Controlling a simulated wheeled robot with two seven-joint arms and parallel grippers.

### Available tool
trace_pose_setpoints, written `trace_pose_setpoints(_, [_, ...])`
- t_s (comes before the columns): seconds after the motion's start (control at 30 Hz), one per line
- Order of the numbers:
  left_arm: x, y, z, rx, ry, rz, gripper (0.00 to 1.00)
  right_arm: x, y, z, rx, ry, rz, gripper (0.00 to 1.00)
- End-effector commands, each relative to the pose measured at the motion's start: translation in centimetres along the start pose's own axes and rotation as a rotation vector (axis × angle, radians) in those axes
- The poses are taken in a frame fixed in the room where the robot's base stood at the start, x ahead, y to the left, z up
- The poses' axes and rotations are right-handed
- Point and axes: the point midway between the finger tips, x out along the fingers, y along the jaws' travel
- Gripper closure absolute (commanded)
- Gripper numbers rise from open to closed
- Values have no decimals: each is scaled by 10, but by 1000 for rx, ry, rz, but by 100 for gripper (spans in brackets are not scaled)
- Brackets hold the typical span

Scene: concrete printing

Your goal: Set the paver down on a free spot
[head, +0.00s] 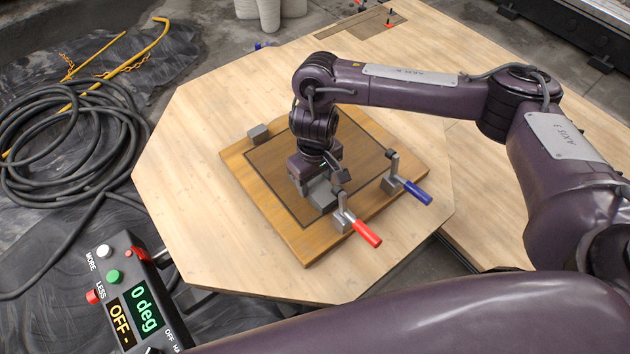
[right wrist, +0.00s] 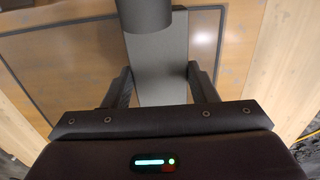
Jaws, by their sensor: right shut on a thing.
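My right gripper (head: 316,180) points down over the framed panel (head: 352,150) on the brown wooden board. It is shut on the paver (head: 322,197), a plain grey block. In the right wrist view the paver (right wrist: 160,82) shows as a grey slab between the two fingers of the right gripper (right wrist: 162,92). I cannot tell whether its underside touches the panel. My left gripper is not in view.
The board (head: 290,237) lies on a pale wooden table (head: 190,150). A red-handled clamp (head: 362,233) and a blue-handled clamp (head: 412,190) stand at its near right side. A control box (head: 125,290) stands lower left.

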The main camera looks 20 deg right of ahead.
Motion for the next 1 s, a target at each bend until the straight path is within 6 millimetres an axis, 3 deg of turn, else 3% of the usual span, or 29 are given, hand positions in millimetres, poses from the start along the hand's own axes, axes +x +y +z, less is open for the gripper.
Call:
trace_pose_setpoints(0.1, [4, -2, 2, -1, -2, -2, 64, 9, 0, -1, 1, 3, -1, 89])
trace_pose_setpoints(0.47, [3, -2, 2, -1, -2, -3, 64, 11, 0, -1, 1, 3, 0, 89])
trace_pose_setpoints(0.5, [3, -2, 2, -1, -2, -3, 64, 12, 0, -1, 0, 2, 1, 44])
trace_pose_setpoints(0.6, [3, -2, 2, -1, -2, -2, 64, 12, 0, -1, 0, 2, 1, 31])
trace_pose_setpoints(0.67, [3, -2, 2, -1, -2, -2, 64, 12, 0, -1, 0, 2, 1, 26])
trace_pose_setpoints(1.0, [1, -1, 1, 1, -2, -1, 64, 6, 0, -1, 0, 4, 1, 26])
